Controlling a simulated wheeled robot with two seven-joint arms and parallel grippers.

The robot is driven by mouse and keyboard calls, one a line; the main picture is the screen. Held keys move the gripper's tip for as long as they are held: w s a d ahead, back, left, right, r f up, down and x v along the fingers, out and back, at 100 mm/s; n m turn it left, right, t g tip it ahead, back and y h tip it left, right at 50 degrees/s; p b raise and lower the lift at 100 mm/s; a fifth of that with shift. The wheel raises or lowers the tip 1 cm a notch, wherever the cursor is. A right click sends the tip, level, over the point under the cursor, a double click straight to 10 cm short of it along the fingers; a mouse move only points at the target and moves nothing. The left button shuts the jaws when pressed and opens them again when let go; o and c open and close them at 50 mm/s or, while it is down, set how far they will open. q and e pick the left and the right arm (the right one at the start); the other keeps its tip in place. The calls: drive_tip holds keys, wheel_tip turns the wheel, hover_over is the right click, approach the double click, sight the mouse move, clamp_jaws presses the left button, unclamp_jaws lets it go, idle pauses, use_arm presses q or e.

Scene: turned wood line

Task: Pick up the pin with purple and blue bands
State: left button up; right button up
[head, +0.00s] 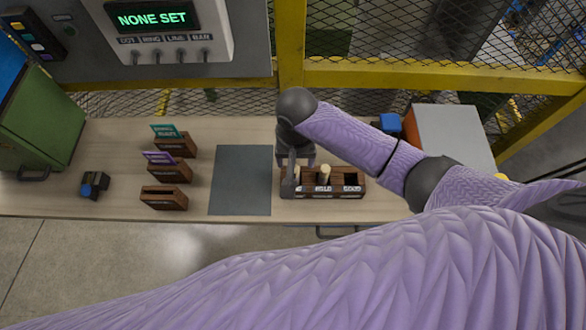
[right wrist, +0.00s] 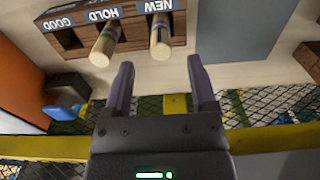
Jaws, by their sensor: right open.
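A dark wooden rack (head: 330,193) with compartments holds two pale pins. In the right wrist view the rack (right wrist: 182,20) is labelled GOOD, HOLD and NEW. One pin (right wrist: 160,42) stands in the NEW compartment and another (right wrist: 104,46) in the HOLD compartment, which also shows in the head view (head: 325,174). In the head view this gripper (head: 298,166) partly hides the rack's left end. My left gripper is out of view.
A grey mat (head: 241,180) lies left of the rack. Several small wooden holders, one empty (head: 164,198), stand further left beside a dark-and-blue object (head: 94,185). A green cabinet (head: 45,125) is at far left. The panel display (head: 152,18) reads NONE SET.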

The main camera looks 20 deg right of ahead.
sight(295, 168)
wheel_tip(295, 168, down, 6)
drive_tip(key=shift+s+a+r+b, duration=0.1)
drive_tip(key=shift+b, duration=0.7)
clamp_jaws()
